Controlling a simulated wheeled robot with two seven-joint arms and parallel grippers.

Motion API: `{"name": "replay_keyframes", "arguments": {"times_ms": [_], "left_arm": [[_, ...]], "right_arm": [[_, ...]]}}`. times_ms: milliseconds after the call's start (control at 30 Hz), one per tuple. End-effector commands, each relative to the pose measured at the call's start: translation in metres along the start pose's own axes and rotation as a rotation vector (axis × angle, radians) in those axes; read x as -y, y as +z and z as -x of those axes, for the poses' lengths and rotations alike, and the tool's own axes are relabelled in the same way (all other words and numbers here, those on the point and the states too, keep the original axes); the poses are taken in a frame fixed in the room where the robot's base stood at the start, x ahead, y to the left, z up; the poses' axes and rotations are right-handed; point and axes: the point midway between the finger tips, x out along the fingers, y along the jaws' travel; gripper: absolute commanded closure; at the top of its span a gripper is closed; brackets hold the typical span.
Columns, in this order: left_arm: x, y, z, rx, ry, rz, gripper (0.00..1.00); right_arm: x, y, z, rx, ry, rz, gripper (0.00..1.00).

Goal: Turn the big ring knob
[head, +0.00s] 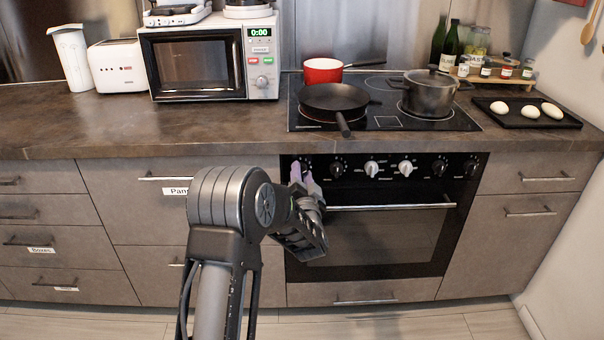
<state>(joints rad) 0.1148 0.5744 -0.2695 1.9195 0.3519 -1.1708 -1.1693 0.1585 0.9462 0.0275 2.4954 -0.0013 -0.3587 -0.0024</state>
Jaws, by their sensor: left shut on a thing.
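The oven's control panel (388,177) carries a row of several knobs below the counter edge. Two silver knobs (371,168) are in the middle, with dark knobs (439,168) to either side. My left gripper (302,172) reaches up to the left end of this row. Its pale fingertips are shut on the leftmost knob, which they mostly hide. The panel labels are too small to read, so I cannot tell which knob is marked for the big ring. My right gripper is not in view.
The oven handle (392,207) runs just below the knobs, right of my left gripper. Above, the cooktop (388,122) holds a frying pan (334,101) whose handle overhangs toward the front, a red pot (322,71) and a dark lidded pot (431,92).

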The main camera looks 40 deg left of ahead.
Motion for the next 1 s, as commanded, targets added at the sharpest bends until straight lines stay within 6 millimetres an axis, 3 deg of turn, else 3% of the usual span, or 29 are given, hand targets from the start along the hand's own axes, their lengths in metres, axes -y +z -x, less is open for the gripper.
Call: {"name": "replay_keyframes", "arguments": {"times_ms": [533, 567, 800, 1000], "left_arm": [[0.0002, 0.0001, -0.0002, -0.003, 0.0, -0.038, 1.0], [0.0002, 0.0001, -0.0002, -0.003, 0.0, -0.038, 0.66], [0.0, 0.0001, -0.0001, -0.003, 0.0, -0.037, 0.46], [-0.0001, 0.0001, 0.0, -0.003, 0.0, -0.037, 0.45]], "right_arm": [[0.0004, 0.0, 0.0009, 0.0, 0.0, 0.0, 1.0], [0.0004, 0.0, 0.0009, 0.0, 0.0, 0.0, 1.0], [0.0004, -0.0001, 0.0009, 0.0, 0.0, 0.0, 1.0], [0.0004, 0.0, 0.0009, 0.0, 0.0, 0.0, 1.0]]}}
